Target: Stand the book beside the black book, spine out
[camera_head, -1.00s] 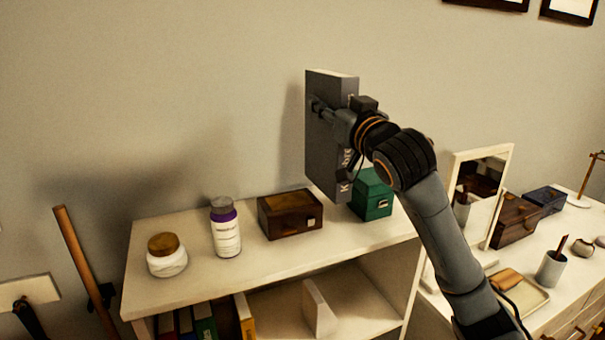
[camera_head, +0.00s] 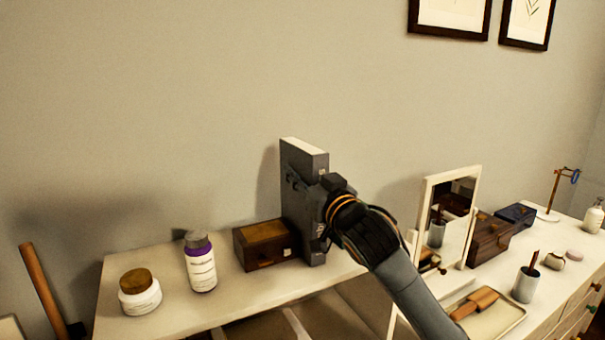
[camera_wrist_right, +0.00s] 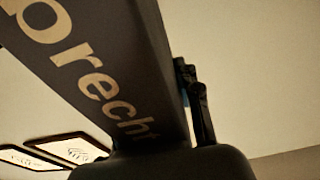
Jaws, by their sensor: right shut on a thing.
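The grey book (camera_head: 302,205) is upright in the head view, with pale page edges on top, just above or at the shelf top; I cannot tell if it touches. My right gripper (camera_head: 318,205) is shut on it from the right side. In the right wrist view the book (camera_wrist_right: 95,65) fills the upper left, its dark spine lettered "brecht" in pale letters, and a gripper finger (camera_wrist_right: 200,110) shows beside it. I cannot make out the black book. My left gripper is not in view.
On the white shelf unit (camera_head: 225,305) stand a jar (camera_head: 140,295), a purple-capped bottle (camera_head: 201,268) and a brown wooden box (camera_head: 262,246) close left of the book. At right, a dresser carries a mirror (camera_head: 452,215), a cup (camera_head: 525,285) and boxes. The compartment below is mostly cut off.

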